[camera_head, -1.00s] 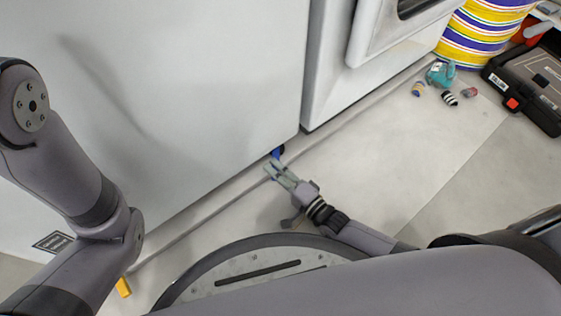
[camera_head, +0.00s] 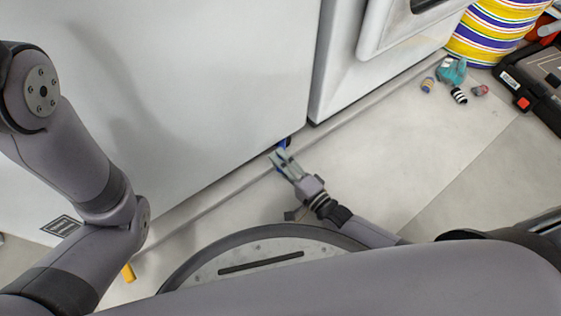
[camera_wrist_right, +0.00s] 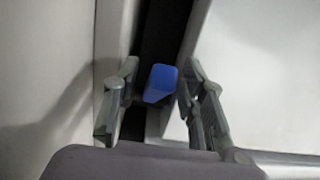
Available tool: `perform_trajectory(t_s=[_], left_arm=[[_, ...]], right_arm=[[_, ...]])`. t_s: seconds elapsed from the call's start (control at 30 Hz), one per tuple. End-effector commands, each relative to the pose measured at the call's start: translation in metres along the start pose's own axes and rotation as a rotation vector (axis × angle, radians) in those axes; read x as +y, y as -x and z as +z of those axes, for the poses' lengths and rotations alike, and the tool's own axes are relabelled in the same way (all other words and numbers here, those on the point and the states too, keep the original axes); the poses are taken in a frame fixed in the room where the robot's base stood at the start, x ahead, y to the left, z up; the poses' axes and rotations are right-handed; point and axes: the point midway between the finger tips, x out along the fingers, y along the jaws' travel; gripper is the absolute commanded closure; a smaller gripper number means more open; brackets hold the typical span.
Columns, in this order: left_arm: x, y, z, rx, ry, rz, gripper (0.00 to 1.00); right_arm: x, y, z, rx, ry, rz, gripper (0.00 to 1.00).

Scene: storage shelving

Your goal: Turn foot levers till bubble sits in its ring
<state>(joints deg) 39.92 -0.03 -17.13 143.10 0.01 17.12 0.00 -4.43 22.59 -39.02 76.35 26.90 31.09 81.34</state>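A blue foot lever (camera_head: 284,143) sticks out from under the white appliance (camera_head: 190,80), close to the gap beside the neighbouring unit. My right gripper (camera_head: 278,157) is low at the appliance's bottom edge, in front of this lever. In the right wrist view the blue lever (camera_wrist_right: 160,83) lies between the two spread fingers, with a gap on at least the left side. A yellow piece (camera_head: 128,272), perhaps another foot lever, shows at lower left, partly behind my left arm. My left gripper is out of view. No bubble or ring is visible.
A second white unit (camera_head: 385,60) stands to the right. The pale floor (camera_head: 390,150) right of my right gripper is clear.

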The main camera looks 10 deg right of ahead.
Motion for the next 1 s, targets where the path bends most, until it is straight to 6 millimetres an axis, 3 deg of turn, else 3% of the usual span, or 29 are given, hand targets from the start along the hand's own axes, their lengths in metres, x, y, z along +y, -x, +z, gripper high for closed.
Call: perform_trajectory(t_s=[0.5, 1.0], left_arm=[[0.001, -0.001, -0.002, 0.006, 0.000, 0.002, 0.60], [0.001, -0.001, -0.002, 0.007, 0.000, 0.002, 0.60]], right_arm=[[0.001, 0.070, 0.000, 0.000, 0.000, 0.003, 0.62], [0.001, 0.074, 0.000, 0.000, 0.000, 0.001, 0.62]])
